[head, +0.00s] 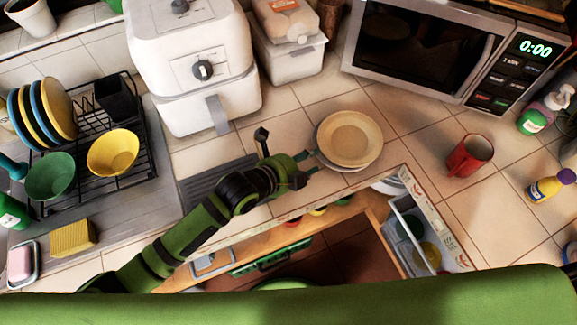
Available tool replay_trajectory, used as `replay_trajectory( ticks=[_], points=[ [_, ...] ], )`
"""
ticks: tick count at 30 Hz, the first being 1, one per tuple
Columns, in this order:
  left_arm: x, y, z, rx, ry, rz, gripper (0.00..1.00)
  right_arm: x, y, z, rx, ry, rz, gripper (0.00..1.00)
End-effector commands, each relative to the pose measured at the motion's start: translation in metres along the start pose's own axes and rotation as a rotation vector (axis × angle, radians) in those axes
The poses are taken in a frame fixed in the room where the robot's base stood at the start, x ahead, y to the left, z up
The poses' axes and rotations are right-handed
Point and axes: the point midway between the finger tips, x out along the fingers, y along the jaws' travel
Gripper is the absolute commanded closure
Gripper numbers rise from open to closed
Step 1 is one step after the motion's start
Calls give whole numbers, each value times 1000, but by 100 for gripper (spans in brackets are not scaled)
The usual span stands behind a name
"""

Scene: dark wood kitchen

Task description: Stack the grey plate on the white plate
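A round tan-looking plate (350,138) sits on the counter below the microwave. It rests on a paler plate (345,168), whose rim shows only along the lower edge. In this warm light I cannot tell whether the upper plate is the grey one. My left gripper (309,163) is at the left edge of the two plates, its fingertips apart and pointing at the rim. I see nothing between the fingertips; whether one touches the rim I cannot tell. My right gripper is not in view.
A white air fryer (190,62) stands behind, left of the microwave (440,50). A red mug (469,156) stands right of the plates. A dish rack (115,165) with colored plates and bowls is at the left.

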Motion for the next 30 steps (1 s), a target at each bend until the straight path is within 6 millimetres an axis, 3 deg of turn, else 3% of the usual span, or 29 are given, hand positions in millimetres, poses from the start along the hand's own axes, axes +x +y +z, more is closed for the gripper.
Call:
replay_trajectory(
  ticks=[6, 13, 30],
  points=[
    [-46, 2, 1, 4, -1, 5, 64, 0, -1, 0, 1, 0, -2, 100],
    [-79, 2, 0, 1, 0, 6, 64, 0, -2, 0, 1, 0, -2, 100],
    [-87, 1, 0, 0, 0, 5, 64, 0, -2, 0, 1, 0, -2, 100]
  ],
)
